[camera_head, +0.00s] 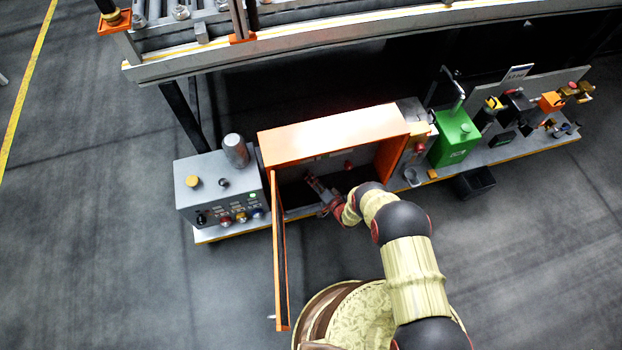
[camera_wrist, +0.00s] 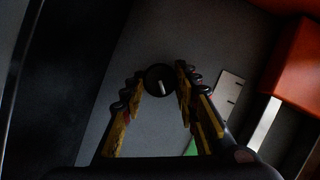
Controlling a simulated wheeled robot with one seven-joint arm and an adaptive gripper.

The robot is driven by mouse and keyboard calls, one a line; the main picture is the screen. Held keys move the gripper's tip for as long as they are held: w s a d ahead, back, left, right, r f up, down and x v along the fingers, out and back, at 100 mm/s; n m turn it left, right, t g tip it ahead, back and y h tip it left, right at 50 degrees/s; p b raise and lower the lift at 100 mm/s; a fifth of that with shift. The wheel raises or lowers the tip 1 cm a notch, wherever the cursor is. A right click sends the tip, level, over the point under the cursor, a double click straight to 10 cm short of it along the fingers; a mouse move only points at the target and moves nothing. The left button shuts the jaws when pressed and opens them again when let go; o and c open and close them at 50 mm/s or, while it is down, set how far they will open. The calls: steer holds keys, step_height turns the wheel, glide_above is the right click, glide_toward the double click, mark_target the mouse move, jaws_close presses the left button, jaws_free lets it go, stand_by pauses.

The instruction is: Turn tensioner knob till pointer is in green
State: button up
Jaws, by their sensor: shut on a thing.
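The tensioner knob (camera_wrist: 160,80) shows in the wrist view as a round black knob with a pale line on its face. It sits between the fingertips of my gripper (camera_wrist: 160,82), which is shut on it. In the head view my gripper (camera_head: 318,186) reaches into the open orange cabinet (camera_head: 335,138), and the knob is too small or hidden there. In the wrist view a pale plate (camera_wrist: 230,92) with dark marks lies right of the knob, and a bit of green (camera_wrist: 191,148) shows below it, partly behind a finger. I cannot make out the pointer.
The cabinet's orange door (camera_head: 280,255) stands open to the left of my arm. A grey control box (camera_head: 215,185) with buttons is left of the cabinet. A green box (camera_head: 455,138) and other devices stand on the right. The conveyor (camera_head: 330,40) runs behind.

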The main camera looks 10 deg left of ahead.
steer(key=m, duration=0.1)
steer(key=m+y, duration=0.1)
steer(key=m, duration=0.1)
steer(key=shift+d+f+m+t+y, duration=0.1)
steer(key=shift+f+m+t+y, duration=0.2)
steer(key=shift+m+t, duration=0.1)
steer(key=shift+m+t+y, duration=0.4)
steer(key=shift+m+y, duration=0.1)
steer(key=shift+m, duration=1.3)
steer(key=o, duration=1.2)
steer(key=shift+c, duration=0.2)
steer(key=v, duration=1.2)
